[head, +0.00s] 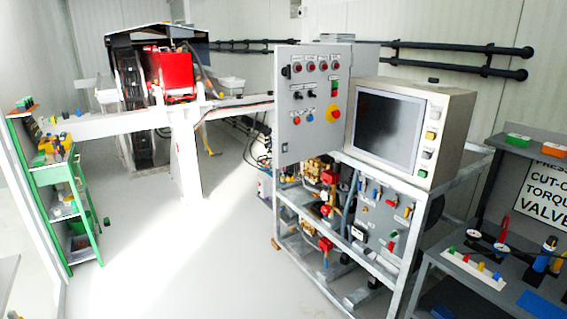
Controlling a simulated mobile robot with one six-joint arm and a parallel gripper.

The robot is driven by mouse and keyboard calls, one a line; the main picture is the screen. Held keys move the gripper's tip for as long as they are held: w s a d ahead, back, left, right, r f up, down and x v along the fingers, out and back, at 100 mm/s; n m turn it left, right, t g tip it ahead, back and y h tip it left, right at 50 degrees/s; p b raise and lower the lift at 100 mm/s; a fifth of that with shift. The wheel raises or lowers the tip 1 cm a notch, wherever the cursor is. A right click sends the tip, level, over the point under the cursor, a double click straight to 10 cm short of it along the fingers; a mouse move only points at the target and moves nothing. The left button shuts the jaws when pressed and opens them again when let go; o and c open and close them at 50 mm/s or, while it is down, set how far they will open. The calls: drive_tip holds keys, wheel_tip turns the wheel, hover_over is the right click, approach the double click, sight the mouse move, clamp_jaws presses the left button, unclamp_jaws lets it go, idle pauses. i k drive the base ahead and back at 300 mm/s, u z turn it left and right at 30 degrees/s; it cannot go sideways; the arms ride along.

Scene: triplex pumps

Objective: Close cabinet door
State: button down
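My gripper is not in view.
A monitor box (405,130) adjoins the door on the right, above a metal frame (345,300) with pumps and valves. A green-legged workbench (60,170) stands left, a valve table (470,270) right. A white post (187,165) stands behind.

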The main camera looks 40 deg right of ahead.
sight(307, 139)
drive_tip(key=z, duration=0.15)
drive_tip(key=i, duration=0.9)
drive_tip(key=u, duration=0.05)
